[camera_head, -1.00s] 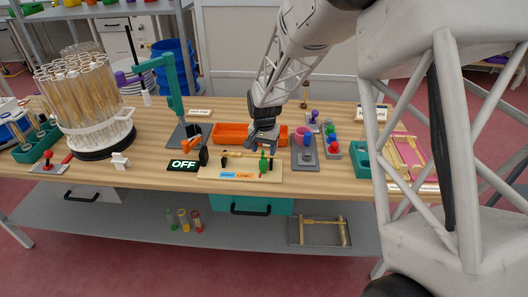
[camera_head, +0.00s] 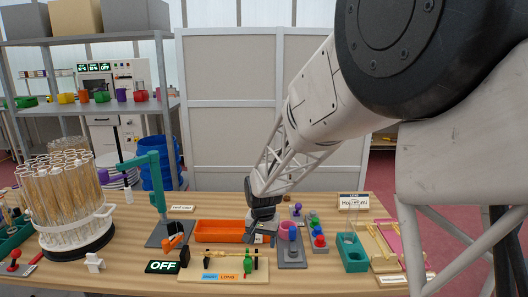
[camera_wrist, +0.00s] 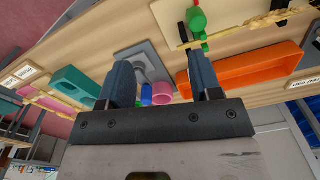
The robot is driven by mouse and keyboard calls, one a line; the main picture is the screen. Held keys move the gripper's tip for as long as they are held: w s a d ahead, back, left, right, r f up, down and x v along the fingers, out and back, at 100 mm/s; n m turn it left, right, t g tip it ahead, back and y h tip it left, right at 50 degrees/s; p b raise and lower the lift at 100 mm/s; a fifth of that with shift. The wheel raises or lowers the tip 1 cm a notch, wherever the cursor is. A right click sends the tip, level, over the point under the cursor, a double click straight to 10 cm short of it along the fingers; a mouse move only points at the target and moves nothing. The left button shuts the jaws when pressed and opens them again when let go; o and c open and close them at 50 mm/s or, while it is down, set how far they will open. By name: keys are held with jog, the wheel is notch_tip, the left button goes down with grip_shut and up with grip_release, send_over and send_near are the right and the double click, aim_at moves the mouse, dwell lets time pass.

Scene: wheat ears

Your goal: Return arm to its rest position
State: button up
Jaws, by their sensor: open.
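My gripper (camera_head: 262,230) hangs over the wooden bench at the right end of the orange tray (camera_head: 220,231), pointing down. In the wrist view my gripper (camera_wrist: 160,80) has its two dark fingers well apart, with nothing held between them. My white arm reaches in from the upper right of the head view. A wooden board (camera_head: 212,274) with a wheat ear (camera_head: 218,253) and a green clamp lies in front of the gripper. The head view does not show clearly how high the fingertips are above the bench.
A grey plate with a pink cup (camera_head: 284,230) stands just right of the gripper, beside coloured knobs (camera_head: 318,230). A teal stand (camera_head: 153,200) and a round rack of tubes (camera_head: 70,205) are at left. A teal holder (camera_head: 352,252) is at right. Shelves stand behind.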

jog(key=s+d+r, duration=0.6)
jog(key=s+r, duration=0.1)
jog(key=r, duration=0.1)
jog(key=s+d+r, duration=0.2)
jog(key=s+d, duration=0.2)
jog(key=s, duration=0.6)
jog(key=s+d+r+n+t, duration=0.1)
jog(key=s+d, duration=0.3)
jog(key=s, duration=0.6)
jog(key=s+d+r+n+t, duration=0.1)
jog(key=s+d+r, duration=0.3)
jog(key=s, duration=0.6)
jog(key=shift+d, duration=0.5)
